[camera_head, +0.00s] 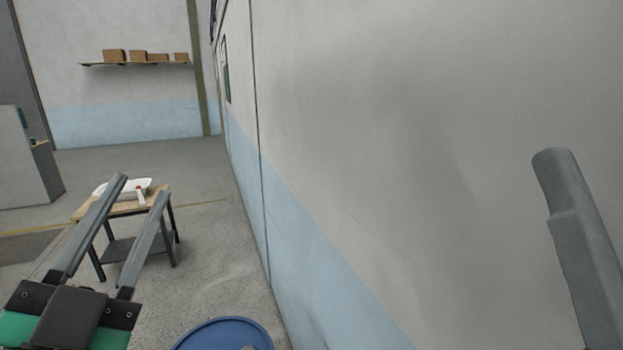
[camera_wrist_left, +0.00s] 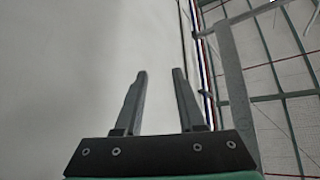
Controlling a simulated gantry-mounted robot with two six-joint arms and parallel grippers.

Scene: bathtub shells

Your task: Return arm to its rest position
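My left gripper (camera_head: 142,187) reaches up from the lower left of the head view. Its two grey fingers are spread apart with nothing between them. The left wrist view also shows the left gripper (camera_wrist_left: 160,74) open and empty in front of a pale wall. One grey finger (camera_head: 575,225) at the right edge of the head view appears to belong to my right gripper. Its other finger is out of frame, so I cannot tell its opening.
A small table (camera_head: 127,210) with a white basin (camera_head: 122,187) stands beyond my left gripper. A blue round object (camera_head: 225,335) is at the bottom. A long wall (camera_head: 400,120) fills the right side. A shelf (camera_head: 135,64) holds several boxes. Open floor lies left of the wall.

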